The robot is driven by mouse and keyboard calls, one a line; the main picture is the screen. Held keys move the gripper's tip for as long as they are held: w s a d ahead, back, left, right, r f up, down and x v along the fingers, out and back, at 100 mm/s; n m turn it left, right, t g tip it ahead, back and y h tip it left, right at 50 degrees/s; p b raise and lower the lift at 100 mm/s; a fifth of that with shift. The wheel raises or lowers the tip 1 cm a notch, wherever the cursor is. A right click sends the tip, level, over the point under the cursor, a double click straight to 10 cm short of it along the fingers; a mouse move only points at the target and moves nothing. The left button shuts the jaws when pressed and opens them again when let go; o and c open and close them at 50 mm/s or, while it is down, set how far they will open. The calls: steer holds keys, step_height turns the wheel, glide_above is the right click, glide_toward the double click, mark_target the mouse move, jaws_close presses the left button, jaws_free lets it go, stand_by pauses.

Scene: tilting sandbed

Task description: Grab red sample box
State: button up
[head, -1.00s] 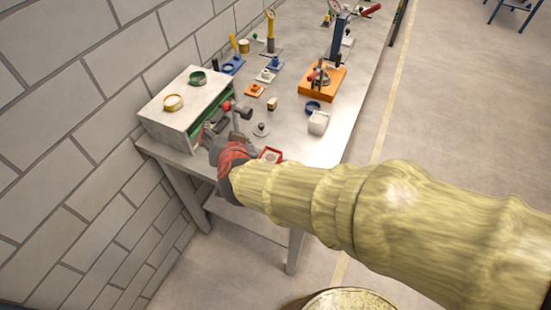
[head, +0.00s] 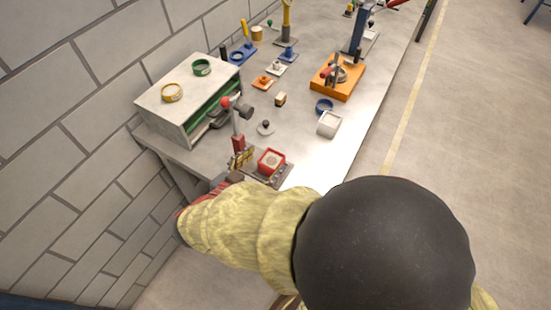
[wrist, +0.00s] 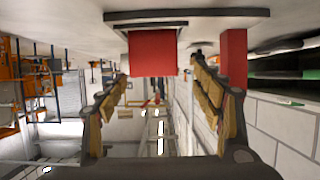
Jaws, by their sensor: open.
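The red sample box (head: 271,161) sits on the bench near its front edge, with a pale round patch on its top. In the wrist view, which looks upside down, the red box (wrist: 152,54) stands on a dark flat base (wrist: 145,17). My gripper (head: 257,169) is low at the bench edge, right beside the box. In the wrist view my gripper (wrist: 160,80) is open, with one stepped finger on each side of the box's line. The box appears ahead of or between the fingertips; I cannot tell which. No contact shows.
A red post (head: 238,143) stands close left of the box; it also shows in the wrist view (wrist: 233,55). A grey shelf box (head: 160,112) is behind left. An orange fixture (head: 338,82) is farther back.

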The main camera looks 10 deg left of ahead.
mark_target(276, 155)
steer(key=b+x, duration=0.1)
steer(key=x, duration=0.2)
steer(key=shift+d+f, duration=0.15)
steer(key=b+x, duration=0.1)
steer(key=x, duration=0.1)
steer(key=b+x, duration=0.2)
steer(key=shift+s+d+f, duration=0.1)
steer(key=shift+d, duration=0.2)
steer(key=shift+w+d+f, duration=0.1)
steer(key=shift+w, duration=0.3)
steer(key=shift+c, duration=1)
steer(key=c, duration=1.5)
